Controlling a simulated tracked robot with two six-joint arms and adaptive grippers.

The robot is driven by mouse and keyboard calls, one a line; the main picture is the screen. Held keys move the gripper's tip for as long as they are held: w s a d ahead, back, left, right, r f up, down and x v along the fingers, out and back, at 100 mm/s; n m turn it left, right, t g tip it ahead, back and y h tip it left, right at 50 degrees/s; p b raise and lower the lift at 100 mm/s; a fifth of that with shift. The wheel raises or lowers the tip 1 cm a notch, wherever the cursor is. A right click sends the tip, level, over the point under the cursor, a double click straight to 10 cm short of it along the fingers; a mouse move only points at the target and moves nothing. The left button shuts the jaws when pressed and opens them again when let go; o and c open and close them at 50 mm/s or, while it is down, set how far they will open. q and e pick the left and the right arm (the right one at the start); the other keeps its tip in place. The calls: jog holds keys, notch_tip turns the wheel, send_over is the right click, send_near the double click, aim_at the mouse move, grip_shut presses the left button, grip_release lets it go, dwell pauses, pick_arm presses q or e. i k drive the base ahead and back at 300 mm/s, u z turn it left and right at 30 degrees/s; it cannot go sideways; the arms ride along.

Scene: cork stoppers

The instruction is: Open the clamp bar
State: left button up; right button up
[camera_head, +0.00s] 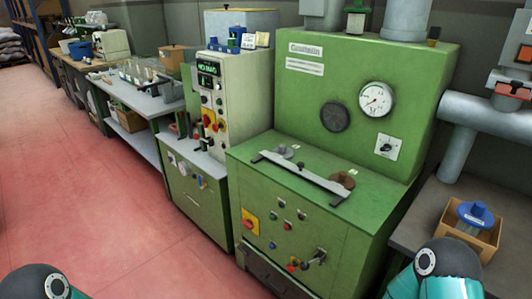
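The clamp bar, a pale grey bar with dark ends (301,176), lies across the flat top of the green machine (345,130). It runs from back left to front right in the camera_head view. Behind it are a grey round piece (285,152) and a brown round piece (342,180), the brown one partly hidden by the bar. I cannot tell whether the bar is latched. Only links of my arms show at the bottom left and bottom right corners, apart from the machine. Both grippers are out of view.
The machine's front has several buttons and a lever (315,257). A control cabinet with a lit display (209,68) stands to its left. An open cardboard box (470,228) with a blue-topped item sits on the dark surface at right. The red floor (90,190) at left is clear.

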aim_at(301, 168)
jog(key=u, duration=0.3)
jog(key=i, duration=1.3)
jog(key=z, duration=0.3)
